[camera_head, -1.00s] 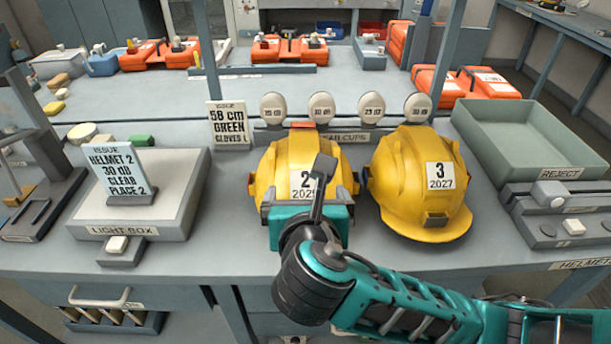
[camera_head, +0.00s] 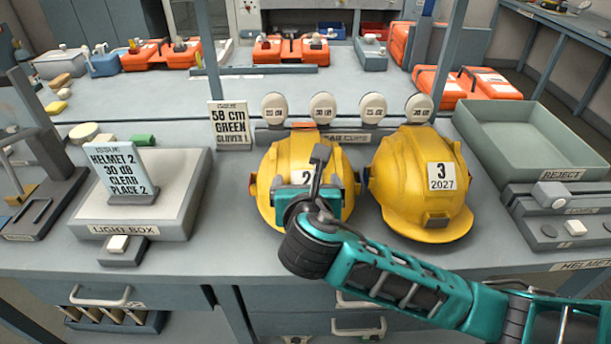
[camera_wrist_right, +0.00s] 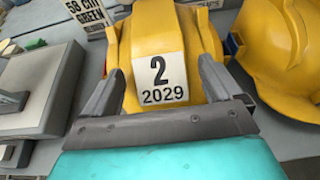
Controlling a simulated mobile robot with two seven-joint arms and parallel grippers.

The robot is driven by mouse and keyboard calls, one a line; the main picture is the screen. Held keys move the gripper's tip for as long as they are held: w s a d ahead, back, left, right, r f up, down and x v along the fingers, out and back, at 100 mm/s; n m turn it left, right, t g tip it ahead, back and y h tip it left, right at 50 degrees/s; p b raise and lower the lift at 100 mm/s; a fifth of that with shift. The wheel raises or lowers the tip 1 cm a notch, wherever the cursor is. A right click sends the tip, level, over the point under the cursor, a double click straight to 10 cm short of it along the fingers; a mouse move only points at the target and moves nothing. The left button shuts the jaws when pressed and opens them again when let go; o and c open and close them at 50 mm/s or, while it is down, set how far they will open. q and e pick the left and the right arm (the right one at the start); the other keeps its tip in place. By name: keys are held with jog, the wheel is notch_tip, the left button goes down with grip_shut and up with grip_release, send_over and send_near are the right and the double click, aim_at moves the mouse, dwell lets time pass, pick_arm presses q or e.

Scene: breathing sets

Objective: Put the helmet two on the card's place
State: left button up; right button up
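Helmet 2 (camera_head: 291,160) is yellow and sits upright on the bench behind my right gripper (camera_head: 316,190). In the right wrist view, helmet 2 (camera_wrist_right: 165,30) shows its white "2 2029" label between the spread fingers of my right gripper (camera_wrist_right: 160,68). The fingers lie either side of the helmet's front; whether they touch it I cannot tell. The issue card (camera_head: 122,170) reads "HELMET 2, 30 dB, CLEAR, PLACE 2" and stands on the light box (camera_head: 183,190). My left gripper is not in view. No spot marked as place 2 can be made out.
Yellow helmet 3 (camera_head: 400,185) stands close on the right. Behind the helmets is a row of round ear cups (camera_head: 322,108) and a "58 cm GREEN" card (camera_head: 229,125). A green-grey reject tray (camera_head: 545,165) is at right. Orange cases (camera_head: 290,50) lie on the back bench.

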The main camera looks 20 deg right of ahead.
jog(key=shift+s+f, duration=0.1)
jog(key=shift+f, duration=0.05)
grip_shut()
dwell(0.5)
